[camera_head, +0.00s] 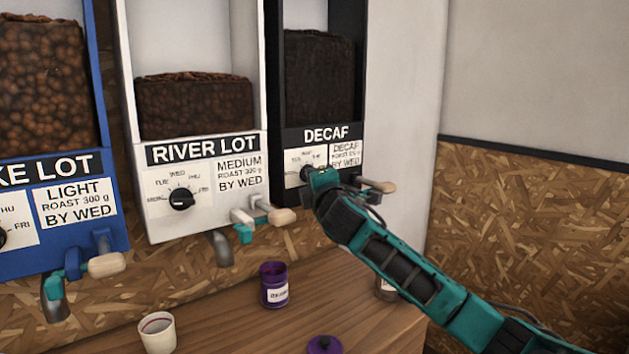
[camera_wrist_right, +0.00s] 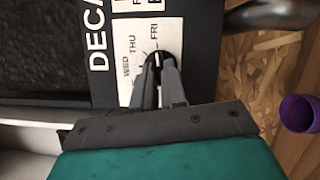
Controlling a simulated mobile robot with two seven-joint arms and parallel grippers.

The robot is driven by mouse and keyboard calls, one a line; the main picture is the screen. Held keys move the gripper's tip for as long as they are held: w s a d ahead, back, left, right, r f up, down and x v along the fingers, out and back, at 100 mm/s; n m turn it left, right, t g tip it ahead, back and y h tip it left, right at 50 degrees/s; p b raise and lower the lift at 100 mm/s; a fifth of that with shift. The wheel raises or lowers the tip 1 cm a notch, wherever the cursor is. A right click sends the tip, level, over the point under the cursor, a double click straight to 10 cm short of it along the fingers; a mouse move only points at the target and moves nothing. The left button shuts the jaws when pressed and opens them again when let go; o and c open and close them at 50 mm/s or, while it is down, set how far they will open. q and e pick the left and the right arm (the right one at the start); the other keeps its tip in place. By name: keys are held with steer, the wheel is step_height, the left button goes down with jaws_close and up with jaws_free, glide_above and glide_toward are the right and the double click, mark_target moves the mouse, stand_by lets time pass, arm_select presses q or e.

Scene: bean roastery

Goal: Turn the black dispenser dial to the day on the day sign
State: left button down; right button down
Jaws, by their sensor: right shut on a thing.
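The black dispenser (camera_head: 273,60) stands right of the white one and bears a DECAF label. Its dial (camera_head: 305,172) is a black knob on a white day plate (camera_head: 291,158). In the right wrist view the knob (camera_wrist_right: 158,60) sits between my fingers, with WED, THU and FRI beside it. A white mark on it appears to point toward FRI; the fingers partly hide it. My right gripper (camera_wrist_right: 161,84) is shut on the dial; it also shows at the dial in the head view (camera_head: 312,177). My left gripper and the day sign are not in view.
A white RIVER LOT dispenser (camera_head: 200,205) and a blue dispenser (camera_head: 20,265) stand to the left. A wooden-handled lever (camera_head: 377,186) is just right of my gripper. Below, a purple canister (camera_head: 274,284), a white cup (camera_head: 157,333) and a purple lid (camera_head: 324,345) are on the wooden counter (camera_head: 225,308).

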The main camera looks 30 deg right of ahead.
stand_by(0.4)
steer(key=c, duration=1.2)
jaws_free()
steer(key=shift+b+v, duration=0.75)
steer(key=shift+v, duration=5.7)
